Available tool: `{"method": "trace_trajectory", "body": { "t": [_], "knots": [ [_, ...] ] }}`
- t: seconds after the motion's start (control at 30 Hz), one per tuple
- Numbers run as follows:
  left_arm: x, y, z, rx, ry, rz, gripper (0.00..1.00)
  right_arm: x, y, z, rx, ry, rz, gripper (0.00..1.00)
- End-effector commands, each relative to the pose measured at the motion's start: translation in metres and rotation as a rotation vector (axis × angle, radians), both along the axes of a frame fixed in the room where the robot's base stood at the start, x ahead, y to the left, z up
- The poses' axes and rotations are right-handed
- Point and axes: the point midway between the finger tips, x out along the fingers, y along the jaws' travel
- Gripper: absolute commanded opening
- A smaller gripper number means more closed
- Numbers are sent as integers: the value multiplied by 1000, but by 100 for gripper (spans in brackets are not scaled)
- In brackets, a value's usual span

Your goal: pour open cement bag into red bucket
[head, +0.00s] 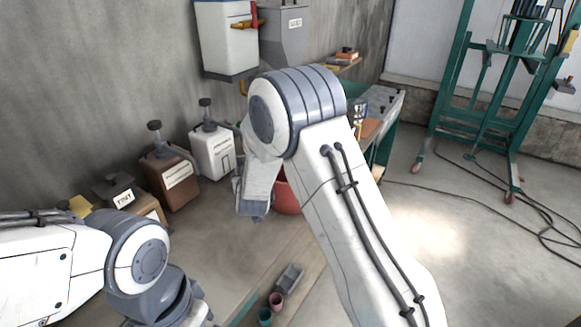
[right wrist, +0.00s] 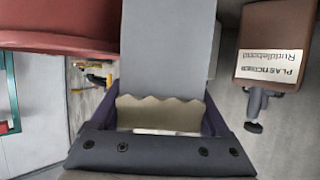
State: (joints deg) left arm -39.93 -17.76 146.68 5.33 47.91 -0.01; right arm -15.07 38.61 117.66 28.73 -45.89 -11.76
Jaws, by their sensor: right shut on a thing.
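The red bucket (head: 287,195) stands behind my right forearm in the head view, mostly hidden by it. Its red wall (right wrist: 60,25) fills the upper left of the right wrist view, close to my right gripper. My right gripper (right wrist: 160,118) is shut on the cement bag, whose pale, jagged torn edge (right wrist: 160,112) shows between the dark jaws. A flat grey panel rises behind that edge; I cannot tell if it is part of the bag. The bag's contents are not visible. My left arm is at lower left in the head view, its gripper out of frame.
A brown labelled container (head: 172,178) and a white one (head: 213,150) stand along the wall. The brown one (right wrist: 272,45) is also in the right wrist view. Small cups (head: 265,316) and a grey tray (head: 289,278) lie in front. A green stand (head: 455,95) and cables are at right.

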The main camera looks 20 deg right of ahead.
Motion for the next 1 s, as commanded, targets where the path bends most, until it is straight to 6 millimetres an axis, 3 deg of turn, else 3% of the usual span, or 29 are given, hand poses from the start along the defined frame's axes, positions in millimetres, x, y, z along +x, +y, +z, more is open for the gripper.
{"method": "trace_trajectory", "body": {
  "t": [0.47,0.63,1.0],
  "knots": [
    [0,0,6,0,0,0,100,-1,-15,42,181,-31,-3,0],
    [0,0,-4,0,0,0,100,-2,-23,40,265,-41,-3,0],
    [0,0,2,0,0,0,100,-4,-37,51,447,-62,-3,0]
  ]
}}
